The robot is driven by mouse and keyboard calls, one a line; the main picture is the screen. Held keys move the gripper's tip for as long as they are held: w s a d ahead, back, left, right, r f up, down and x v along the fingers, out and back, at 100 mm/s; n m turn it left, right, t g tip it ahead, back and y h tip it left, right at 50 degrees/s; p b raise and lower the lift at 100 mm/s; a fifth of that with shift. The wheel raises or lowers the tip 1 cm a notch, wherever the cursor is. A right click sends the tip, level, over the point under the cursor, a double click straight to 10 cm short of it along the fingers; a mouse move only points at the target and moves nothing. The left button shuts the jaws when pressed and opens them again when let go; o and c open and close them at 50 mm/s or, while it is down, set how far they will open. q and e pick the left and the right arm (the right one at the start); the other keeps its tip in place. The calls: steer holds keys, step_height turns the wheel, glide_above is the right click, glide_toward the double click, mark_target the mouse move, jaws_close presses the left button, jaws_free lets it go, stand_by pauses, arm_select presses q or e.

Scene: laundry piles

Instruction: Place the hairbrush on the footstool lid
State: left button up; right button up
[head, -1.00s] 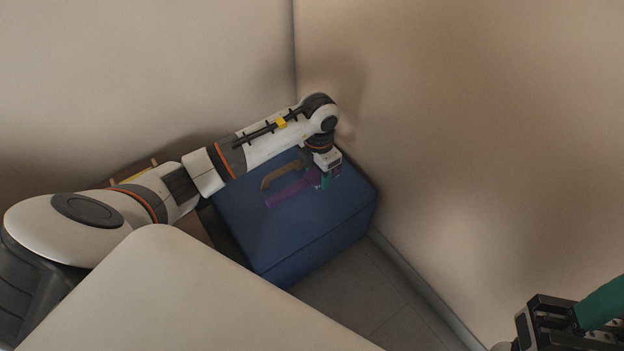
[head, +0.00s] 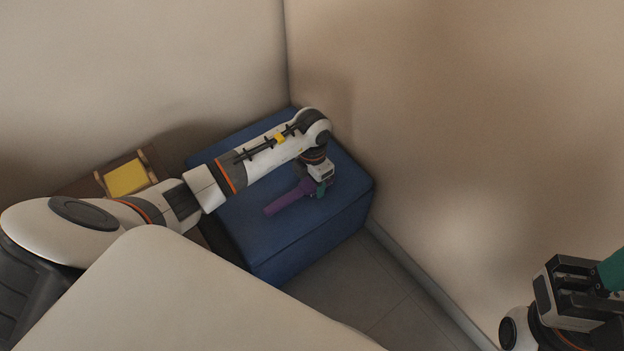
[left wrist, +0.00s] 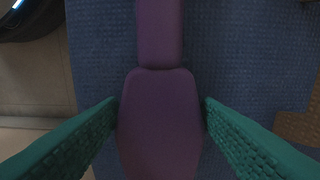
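The purple hairbrush (head: 287,200) is over the lid of the blue footstool (head: 245,215), its handle pointing left. My left gripper (head: 321,187) points down at its right end. In the left wrist view the hairbrush (left wrist: 160,115) lies between my teal fingertips (left wrist: 161,105), which meet its wide part on both sides, so the gripper looks shut on it. I cannot tell whether the hairbrush touches the lid. The blue lid fabric (left wrist: 100,50) fills much of that view. My right gripper (head: 600,283) is at the lower right, partly cut off, its opening unclear.
A wooden box with a yellow item (head: 126,178) stands left of the footstool. Walls close in behind and on the right. Grey floor (head: 345,290) shows in front.

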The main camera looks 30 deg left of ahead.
arm_select(q)
steer(key=shift+o, duration=1.1)
